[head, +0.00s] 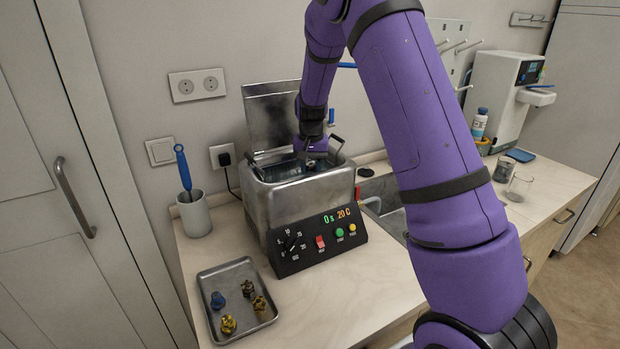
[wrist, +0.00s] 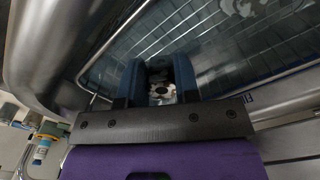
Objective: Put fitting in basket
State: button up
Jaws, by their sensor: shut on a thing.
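The basket is a wire mesh basket (wrist: 225,60) inside the open metal tank of the cleaner (head: 305,203). Its handles show above the tank rim in the head view. My gripper (wrist: 158,68) is down at the tank opening, over the basket. Its two blue fingers are shut on a small metallic fitting (wrist: 161,90), silvery with a dark centre. In the head view my gripper (head: 312,150) is at the tank mouth, and the fitting cannot be made out there. I cannot tell how far the fitting is above the basket floor.
A metal tray (head: 208,318) with several blue, dark and yellow fittings lies front left. A cup (head: 195,214) with a blue-handled tool stands behind it. The tank's raised lid (head: 272,115) is behind my gripper. A sink, glasses and a white instrument (head: 497,90) are to the right.

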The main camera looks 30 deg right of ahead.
jog(key=shift+f, duration=1.7)
jog(key=shift+f, duration=0.1)
jog(key=o, duration=0.9)
jog(key=shift+o, duration=0.2)
